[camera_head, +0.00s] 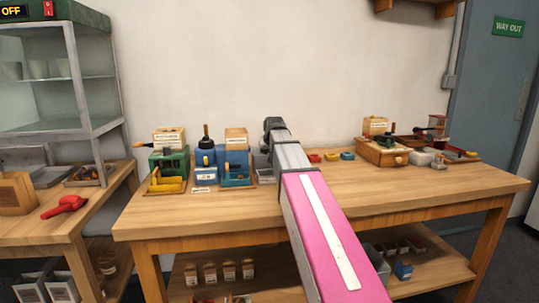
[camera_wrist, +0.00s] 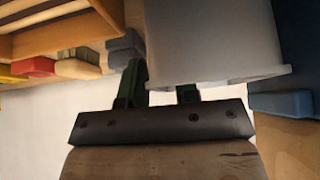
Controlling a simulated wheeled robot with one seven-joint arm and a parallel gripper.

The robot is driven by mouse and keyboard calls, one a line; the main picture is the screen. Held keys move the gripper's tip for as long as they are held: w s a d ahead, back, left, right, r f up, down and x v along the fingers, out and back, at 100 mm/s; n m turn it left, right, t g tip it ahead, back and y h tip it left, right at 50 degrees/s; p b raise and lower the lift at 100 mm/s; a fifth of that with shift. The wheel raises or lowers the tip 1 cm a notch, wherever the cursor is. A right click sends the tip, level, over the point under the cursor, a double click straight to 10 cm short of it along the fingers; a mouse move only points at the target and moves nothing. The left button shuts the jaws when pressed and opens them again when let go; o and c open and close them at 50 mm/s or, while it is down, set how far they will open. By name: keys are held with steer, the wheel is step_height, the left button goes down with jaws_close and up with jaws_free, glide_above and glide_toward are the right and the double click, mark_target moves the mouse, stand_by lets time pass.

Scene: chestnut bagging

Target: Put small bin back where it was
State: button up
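The small bin is a plain grey tub (camera_wrist: 215,40) that fills the upper middle of the wrist view, upside down there with its rim toward my gripper. My gripper (camera_wrist: 160,92) has two dark green fingers under a dark bracket. One finger lies along the bin's left edge; the other goes behind its rim and is partly hidden. The fingers straddle the bin's left wall, but whether they press on it is unclear. In the head view my gripper is mostly hidden behind my arm, beside a small grey bin (camera_head: 262,165) at the workbench's back.
On the workbench (camera_head: 400,185), blue units (camera_head: 206,165) and a green unit (camera_head: 170,163) stand left of my arm. The bench's front right is clear.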

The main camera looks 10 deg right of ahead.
steer(key=v, duration=1.2)
steer(key=shift+r, duration=0.15)
steer(key=shift+s, duration=0.1)
